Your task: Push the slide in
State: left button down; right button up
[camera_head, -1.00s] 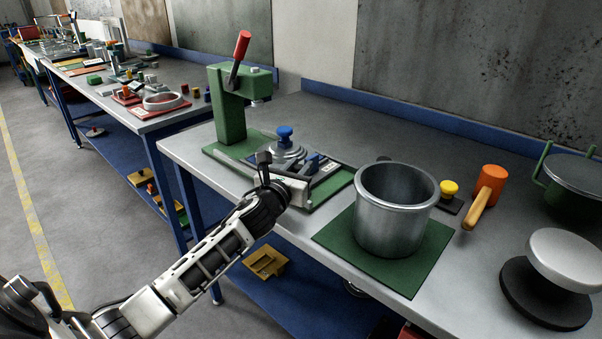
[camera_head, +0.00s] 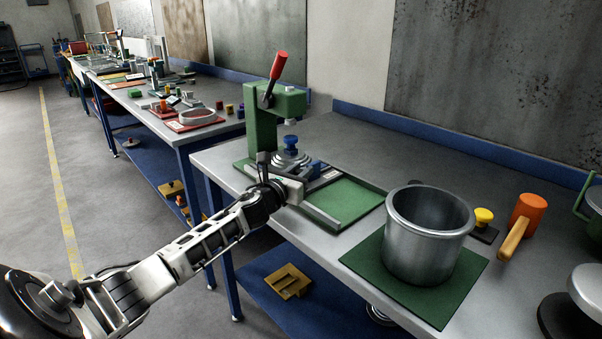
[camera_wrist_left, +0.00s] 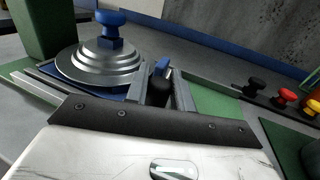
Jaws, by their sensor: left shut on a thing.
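The slide (camera_head: 313,168) carries a stepped grey lid with a blue knob (camera_head: 291,141) and sits at the left part of a green base with metal rails (camera_head: 350,203). The lid stands close to the green press (camera_head: 262,135) with the red lever, about under its head. My left gripper (camera_head: 287,180) is at the slide's near side. In the left wrist view my gripper (camera_wrist_left: 160,95) is shut on the slide's handle, a dark grip with a blue part behind it; the hold is partly hidden. The lid (camera_wrist_left: 100,65) shows beyond it. My right gripper is not in view.
A steel pot (camera_head: 428,240) stands on a green mat to the right. A yellow-knobbed piece (camera_head: 484,217) and an orange mallet (camera_head: 526,220) lie beyond it. The base's right half is bare. A second bench (camera_head: 190,110) stands at the left.

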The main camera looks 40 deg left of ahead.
pick_arm(q)
jog(key=c, duration=1.5)
grip_release()
jog(key=shift+a+r+y, duration=0.2)
jog(key=shift+a+y, duration=0.1)
jog(key=shift+a, duration=0.1)
jog(key=shift+o, duration=1.3)
jog(key=shift+f, duration=0.1)
jog(key=shift+d, duration=0.1)
jog(key=shift+s+f, duration=0.1)
jog(key=shift+s, duration=0.1)
jog(key=s+d+b, duration=0.1)
jog(key=s+d, duration=0.1)
jog(key=s, duration=1.3)
jog(key=shift+s+d, duration=0.2)
